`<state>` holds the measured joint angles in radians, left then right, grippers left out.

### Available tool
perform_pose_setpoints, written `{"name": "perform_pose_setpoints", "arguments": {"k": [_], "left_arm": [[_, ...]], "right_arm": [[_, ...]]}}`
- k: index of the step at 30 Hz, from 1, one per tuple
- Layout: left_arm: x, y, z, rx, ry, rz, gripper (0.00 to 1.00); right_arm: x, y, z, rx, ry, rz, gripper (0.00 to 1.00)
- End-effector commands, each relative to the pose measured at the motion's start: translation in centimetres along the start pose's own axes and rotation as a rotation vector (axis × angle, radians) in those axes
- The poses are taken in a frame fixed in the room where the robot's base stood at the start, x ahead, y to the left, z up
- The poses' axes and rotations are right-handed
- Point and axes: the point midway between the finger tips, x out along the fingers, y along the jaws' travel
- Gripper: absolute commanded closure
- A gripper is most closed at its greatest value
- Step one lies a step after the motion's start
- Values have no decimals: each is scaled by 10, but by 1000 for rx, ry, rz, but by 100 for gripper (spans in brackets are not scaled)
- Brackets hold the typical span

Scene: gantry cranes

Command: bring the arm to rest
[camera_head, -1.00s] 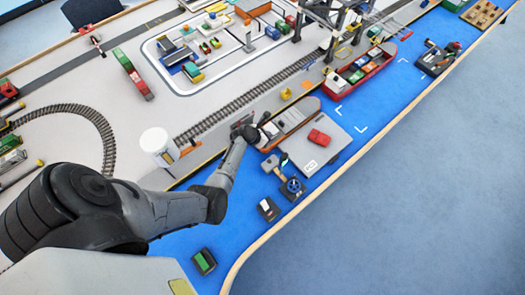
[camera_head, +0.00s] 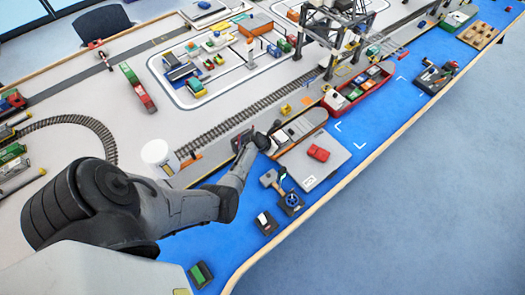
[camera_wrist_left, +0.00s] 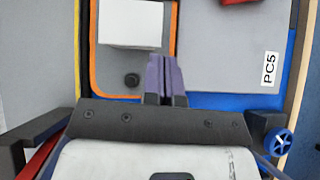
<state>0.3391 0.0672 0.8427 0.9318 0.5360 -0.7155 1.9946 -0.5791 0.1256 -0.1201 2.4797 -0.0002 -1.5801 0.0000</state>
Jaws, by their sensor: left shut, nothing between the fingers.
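My left arm (camera_head: 185,205) comes in from the left and reaches out over the blue strip of the table. My left gripper (camera_head: 262,141) is by the near end of a brown-rimmed ship (camera_head: 300,127), partly hidden by the wrist. In the left wrist view its two purple fingers (camera_wrist_left: 162,78) are together, with nothing between them. They point at the ship's orange rim (camera_wrist_left: 115,96), beside a grey plate marked PC5 (camera_wrist_left: 235,60). I cannot tell how high the fingers are above them. My right gripper is in neither view.
A red car (camera_head: 318,153) sits on the grey plate. A blue handwheel (camera_head: 291,200), a black box (camera_head: 266,223) and a green block (camera_head: 201,273) stand near the front edge. A red ship with containers (camera_head: 357,91) lies under a gantry crane (camera_head: 335,30). Rails (camera_head: 235,118) run behind.

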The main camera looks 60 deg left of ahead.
Motion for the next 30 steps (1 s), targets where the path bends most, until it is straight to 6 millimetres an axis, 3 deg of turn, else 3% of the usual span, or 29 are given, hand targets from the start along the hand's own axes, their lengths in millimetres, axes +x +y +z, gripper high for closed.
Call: {"name": "perform_pose_setpoints", "arguments": {"k": [6,13,30], "left_arm": [[-33,2,3,1,-2,4,100],[-54,3,3,1,-3,6,100],[-61,3,2,71,-3,5,100]], "right_arm": [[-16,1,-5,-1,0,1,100],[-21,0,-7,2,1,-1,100],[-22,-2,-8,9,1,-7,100]]}}
